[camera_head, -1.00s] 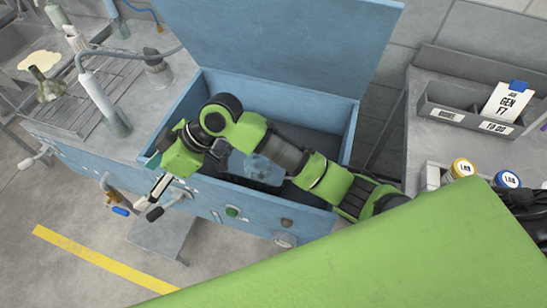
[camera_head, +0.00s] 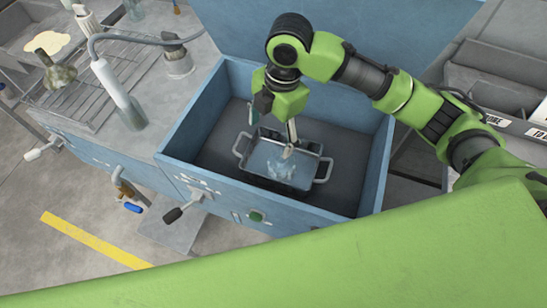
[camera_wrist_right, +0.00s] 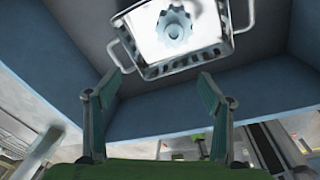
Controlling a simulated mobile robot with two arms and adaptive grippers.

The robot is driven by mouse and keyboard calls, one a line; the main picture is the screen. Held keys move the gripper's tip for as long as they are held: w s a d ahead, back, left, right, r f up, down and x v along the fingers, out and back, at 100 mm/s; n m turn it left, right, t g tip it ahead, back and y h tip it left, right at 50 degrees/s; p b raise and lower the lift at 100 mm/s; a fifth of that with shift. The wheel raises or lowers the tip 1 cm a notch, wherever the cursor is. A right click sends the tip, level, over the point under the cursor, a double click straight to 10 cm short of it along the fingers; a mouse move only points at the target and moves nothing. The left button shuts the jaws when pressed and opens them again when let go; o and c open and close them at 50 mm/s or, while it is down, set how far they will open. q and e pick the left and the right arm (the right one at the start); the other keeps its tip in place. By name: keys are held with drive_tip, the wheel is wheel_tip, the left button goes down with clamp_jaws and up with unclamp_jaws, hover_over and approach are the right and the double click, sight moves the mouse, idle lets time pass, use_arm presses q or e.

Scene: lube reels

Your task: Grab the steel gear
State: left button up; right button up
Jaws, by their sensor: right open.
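The steel gear (camera_wrist_right: 174,27) shows in the right wrist view as a toothed grey piece in a bright metal basket (camera_wrist_right: 146,70) with side handles. In the head view the basket (camera_head: 322,180) stands inside the blue open-topped box, and the gear (camera_head: 286,163) is a blurry pale shape in it. My right gripper (camera_head: 290,145) points down over the basket in the head view. In the right wrist view its two fingers (camera_wrist_right: 160,90) are apart with nothing between them, and the gear lies beyond the tips. My left gripper is not in view.
The blue box (camera_head: 190,128) has high walls around the basket, with a raised lid (camera_head: 390,30) behind. Grey bins (camera_head: 490,80) stand at right. The box floor beside the basket is clear.

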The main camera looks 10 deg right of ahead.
drive_tip(key=d+h, duration=0.1)
drive_tip(key=d, duration=0.1)
drive_tip(key=n, duration=0.1)
hover_over(282, 159)
wheel_tip(282, 159, down, 7)
drive_tip(key=shift+s+d+f, duration=0.1)
drive_tip(key=shift+f, duration=0.05)
drive_tip(key=shift+f+p, duration=0.4)
drive_tip(key=shift+f, duration=0.55)
drive_tip(key=f, duration=0.4)
drive_tip(key=shift+w+f+p, duration=0.15)
drive_tip(key=shift+w+p, duration=0.15)
drive_tip(key=shift+w, duration=0.05)
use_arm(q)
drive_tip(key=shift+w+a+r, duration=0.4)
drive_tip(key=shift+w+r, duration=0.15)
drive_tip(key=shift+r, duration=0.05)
use_arm(e)
drive_tip(key=shift+c, duration=0.5)
